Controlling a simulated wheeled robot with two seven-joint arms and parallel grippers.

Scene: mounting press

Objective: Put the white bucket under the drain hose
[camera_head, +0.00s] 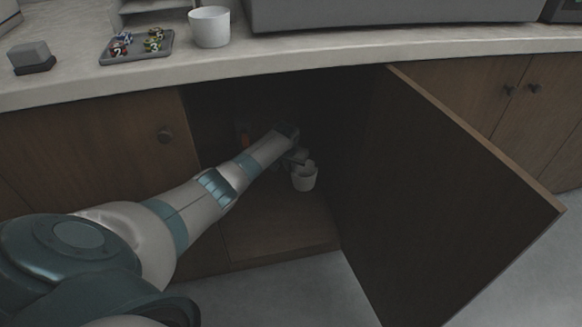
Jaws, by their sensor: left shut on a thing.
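The white bucket (304,179) is upright, low inside the open, dark cabinet. My left arm reaches in from the left, and my left gripper (299,161) is shut on the bucket at its rim. I cannot tell whether the bucket touches the cabinet floor (275,230) or hangs just above it. I cannot make out the drain hose in the dark interior behind my arm. My right gripper is not in view.
The open cabinet door (450,200) stands out on the right. On the counter (330,55) are a white container (209,27), a grey tray (137,54) with small coloured pieces, and a grey block (31,57).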

